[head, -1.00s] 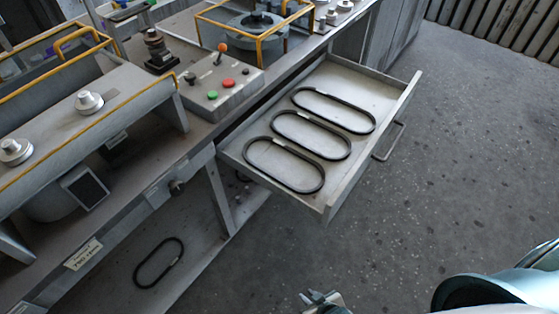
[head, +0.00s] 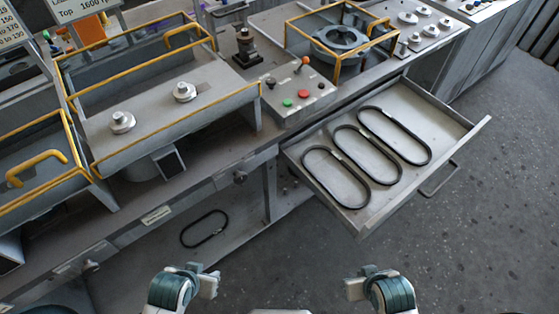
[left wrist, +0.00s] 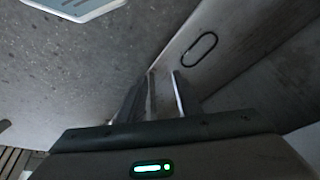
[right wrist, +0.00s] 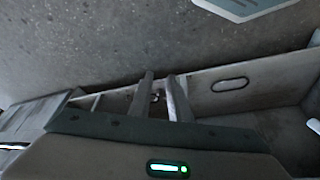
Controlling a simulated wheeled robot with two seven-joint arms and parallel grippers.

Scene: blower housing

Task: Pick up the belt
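Three thin black belts lie side by side in the open drawer: a near one (head: 360,207), a middle one (head: 398,183) and a far one (head: 428,160). Another black belt (head: 182,240) lies flat on the lower shelf under the bench. A single dark belt loop shows ahead in the left wrist view (left wrist: 190,50) and in the right wrist view (right wrist: 230,90). My left gripper (head: 213,284) and right gripper (head: 352,288) are at the bottom of the head view, apart from every belt. Both have a gap between their fingers and hold nothing.
The drawer (head: 480,130) juts out from the bench on the right. Above stand a button box (head: 300,98) and a blower housing (head: 340,42) in a yellow frame. Yellow-railed fixtures fill the left bench. The grey floor in front is clear.

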